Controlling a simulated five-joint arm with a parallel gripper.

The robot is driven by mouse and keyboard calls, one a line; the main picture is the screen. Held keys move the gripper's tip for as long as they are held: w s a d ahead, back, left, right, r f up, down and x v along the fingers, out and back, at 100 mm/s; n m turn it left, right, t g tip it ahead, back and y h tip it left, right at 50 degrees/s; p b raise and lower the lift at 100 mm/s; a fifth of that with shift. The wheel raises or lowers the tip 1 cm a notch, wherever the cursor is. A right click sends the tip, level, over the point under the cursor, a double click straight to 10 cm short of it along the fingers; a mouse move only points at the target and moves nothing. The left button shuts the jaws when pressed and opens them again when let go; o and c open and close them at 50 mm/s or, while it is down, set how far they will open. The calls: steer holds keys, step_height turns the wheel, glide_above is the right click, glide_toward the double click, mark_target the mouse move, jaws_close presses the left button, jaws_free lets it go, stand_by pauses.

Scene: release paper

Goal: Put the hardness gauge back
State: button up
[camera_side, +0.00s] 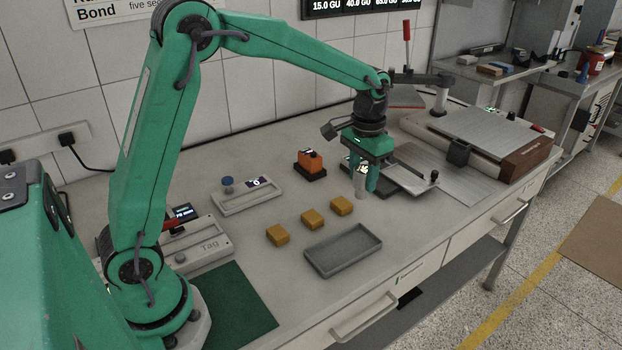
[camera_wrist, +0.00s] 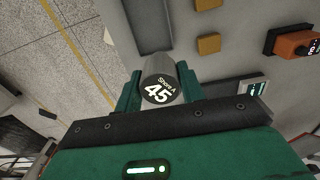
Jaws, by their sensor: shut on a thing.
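The hardness gauge (camera_side: 361,186) is a grey cylinder. Its dark round end, marked "Shore A 45", faces the camera in the wrist view (camera_wrist: 158,89). My gripper (camera_side: 366,183) is shut on it, with one green finger on each side, as the wrist view (camera_wrist: 160,88) also shows. The gauge hangs upright at the right of the yellow blocks, over or close to the bench; I cannot tell whether its lower end touches. The fingers hide part of its sides.
Three yellow blocks (camera_side: 312,219) lie in a row behind a shallow grey tray (camera_side: 343,250). An orange device (camera_side: 310,163) on a dark base stands behind them. A flat metal plate machine (camera_side: 483,135) is at right.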

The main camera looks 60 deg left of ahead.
steer(key=shift+a, duration=0.15)
steer(key=s+a+f+n, duration=0.2)
steer(key=a+n, duration=0.6)
steer(key=n, duration=0.3)
steer(key=shift+a, duration=0.1)
steer(key=w+a+f, duration=0.1)
steer(key=a+f, duration=0.6)
steer(key=a, duration=0.4)
steer(key=shift+w+a, duration=0.25)
steer(key=shift+w, duration=0.1)
steer(key=shift+f, duration=0.2)
steer(key=shift+f, duration=1.9)
